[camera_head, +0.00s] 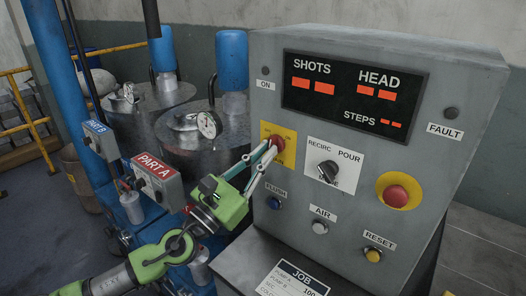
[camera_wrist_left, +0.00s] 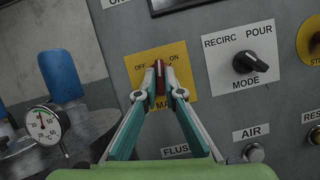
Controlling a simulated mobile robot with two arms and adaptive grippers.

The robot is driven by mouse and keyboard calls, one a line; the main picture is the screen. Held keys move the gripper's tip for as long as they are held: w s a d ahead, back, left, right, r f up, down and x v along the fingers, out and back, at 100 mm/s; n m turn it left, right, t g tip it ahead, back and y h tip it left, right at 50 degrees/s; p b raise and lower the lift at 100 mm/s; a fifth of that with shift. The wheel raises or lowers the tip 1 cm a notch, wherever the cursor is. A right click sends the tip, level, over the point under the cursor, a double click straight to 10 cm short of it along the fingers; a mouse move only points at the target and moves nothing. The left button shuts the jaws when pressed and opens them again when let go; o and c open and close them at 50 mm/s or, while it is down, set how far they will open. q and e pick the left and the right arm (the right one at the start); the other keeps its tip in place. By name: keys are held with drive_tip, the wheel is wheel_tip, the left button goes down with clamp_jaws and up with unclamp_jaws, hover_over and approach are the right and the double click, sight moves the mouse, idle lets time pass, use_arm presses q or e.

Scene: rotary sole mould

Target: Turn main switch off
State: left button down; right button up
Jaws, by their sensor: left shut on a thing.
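The main switch is a red knob (camera_head: 277,140) on a yellow plate (camera_head: 289,154) at the left of the grey control panel. In the left wrist view the knob (camera_wrist_left: 160,66) sits between an OFF label at left and an ON label at right. It looks roughly upright there, but the fingertips hide part of it, so its exact setting is unclear. My left gripper (camera_head: 272,147) is shut on the knob, one fingertip on each side. The lower plate lettering is partly hidden behind the fingers. My right gripper is not in view.
The black mode selector (camera_head: 328,171) is close at right, with a red stop button (camera_head: 396,196) beyond. Blue flush (camera_head: 274,203), air (camera_head: 320,227) and yellow reset (camera_head: 373,255) buttons sit below. The display (camera_head: 352,87) shows lit red dashes. Tanks (camera_head: 205,135) stand at left.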

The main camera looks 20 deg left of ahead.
use_arm(q)
drive_tip(key=n+y+p, duration=0.1)
drive_tip(key=n+y, duration=0.1)
drive_tip(key=n, duration=0.2)
drive_tip(key=n+t+y+p, duration=0.1)
drive_tip(key=n+y, duration=0.1)
drive_tip(key=n, duration=0.2)
drive_tip(key=shift+d+r, duration=0.1)
drive_tip(key=shift+d, duration=0.1)
drive_tip(key=n+y+p, duration=0.1)
drive_tip(key=n+y, duration=0.1)
drive_tip(key=n, duration=0.1)
drive_tip(key=n+y+p, duration=0.1)
drive_tip(key=n+p, duration=0.1)
drive_tip(key=n, duration=0.2)
drive_tip(key=shift+s+d+y, duration=0.1)
drive_tip(key=shift+y, duration=0.3)
drive_tip(key=shift+n+p, duration=0.4)
drive_tip(key=shift+n, duration=0.2)
drive_tip(key=c, duration=2.2)
unclamp_jaws()
drive_tip(key=shift+o, duration=0.2)
drive_tip(key=v, duration=1.2)
